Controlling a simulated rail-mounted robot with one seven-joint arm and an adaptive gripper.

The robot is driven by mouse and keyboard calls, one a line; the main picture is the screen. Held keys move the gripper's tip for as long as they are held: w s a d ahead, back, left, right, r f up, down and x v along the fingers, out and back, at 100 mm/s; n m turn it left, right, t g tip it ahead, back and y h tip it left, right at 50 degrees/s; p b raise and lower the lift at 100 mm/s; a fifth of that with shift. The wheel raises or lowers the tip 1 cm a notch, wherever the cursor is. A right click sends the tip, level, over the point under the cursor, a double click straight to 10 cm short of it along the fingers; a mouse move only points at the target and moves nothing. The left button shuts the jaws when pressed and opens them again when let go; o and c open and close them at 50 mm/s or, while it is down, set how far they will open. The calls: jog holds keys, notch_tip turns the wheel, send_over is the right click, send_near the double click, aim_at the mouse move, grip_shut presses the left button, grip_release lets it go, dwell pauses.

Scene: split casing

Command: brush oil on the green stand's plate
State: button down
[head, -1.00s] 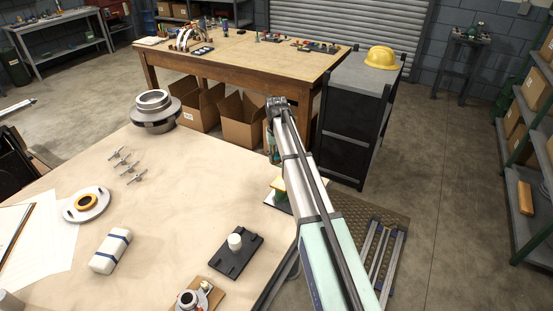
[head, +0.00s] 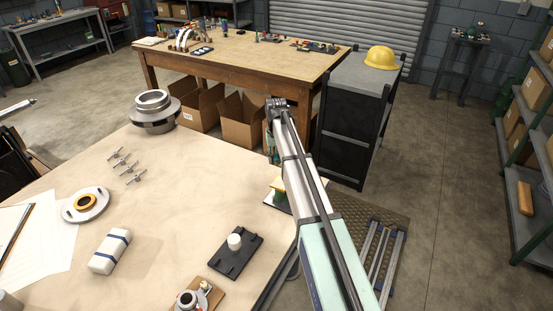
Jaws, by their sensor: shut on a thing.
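The green stand (head: 277,196) is at the right edge of the pale table, on a dark base. Its yellowish plate (head: 278,184) shows on top, partly covered by my arm. My gripper (head: 271,158) hangs down at the far end of the arm, just above and behind the plate. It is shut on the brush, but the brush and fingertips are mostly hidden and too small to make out. I cannot tell whether the brush touches the plate.
A white block with blue bands (head: 110,250), a flanged disc (head: 86,204) and a large metal hub (head: 154,112) lie left. The table's middle is clear.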

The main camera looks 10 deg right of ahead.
aim_at(276, 178)
jog(key=shift+w+a+f+b, duration=0.1)
jog(key=shift+f+b, duration=1.3)
jog(key=shift+f, duration=2.15)
jog(key=shift+f, duration=0.6)
jog(key=shift+s+d+r, duration=0.1)
jog(key=shift+s+d, duration=0.9)
jog(key=shift+d, duration=0.15)
jog(key=shift+w+a, duration=0.95)
jog(key=shift+a, duration=0.1)
jog(key=shift+r+p, duration=1.9)
jog(key=shift+r, duration=2.55)
